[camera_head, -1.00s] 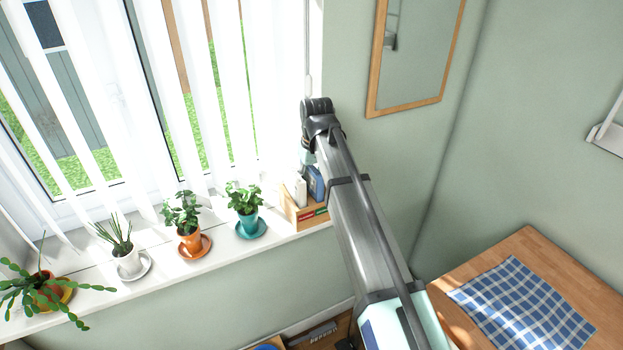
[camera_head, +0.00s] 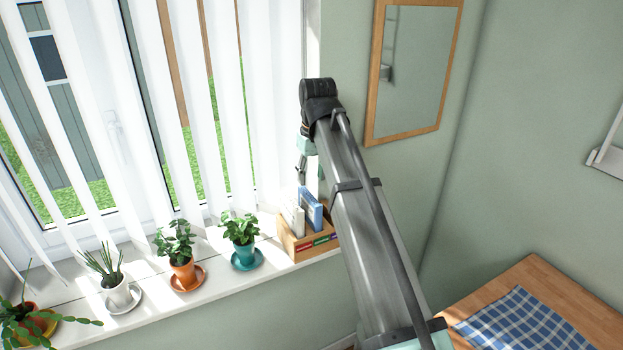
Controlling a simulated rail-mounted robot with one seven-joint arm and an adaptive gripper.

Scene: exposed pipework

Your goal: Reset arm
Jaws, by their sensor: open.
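My arm reaches up from the bottom of the head view, its grey link running to a dark joint beside the window edge. Below that joint a small pale teal wrist part shows, with my gripper (camera_head: 301,172) hanging under it, pointing down. The gripper is small and partly hidden by my arm. It is open, and I see nothing held in it. It appears above or in front of the wooden box (camera_head: 300,247) with booklets on the sill; I cannot tell the distance.
Potted plants on saucers, including a teal pot (camera_head: 245,255) and an orange pot (camera_head: 183,271), line the windowsill (camera_head: 215,285). White vertical blinds (camera_head: 235,110) hang behind. A wood-framed mirror (camera_head: 415,75) is on the wall. A wooden table (camera_head: 490,297) with a checked cloth (camera_head: 515,325) stands lower right.

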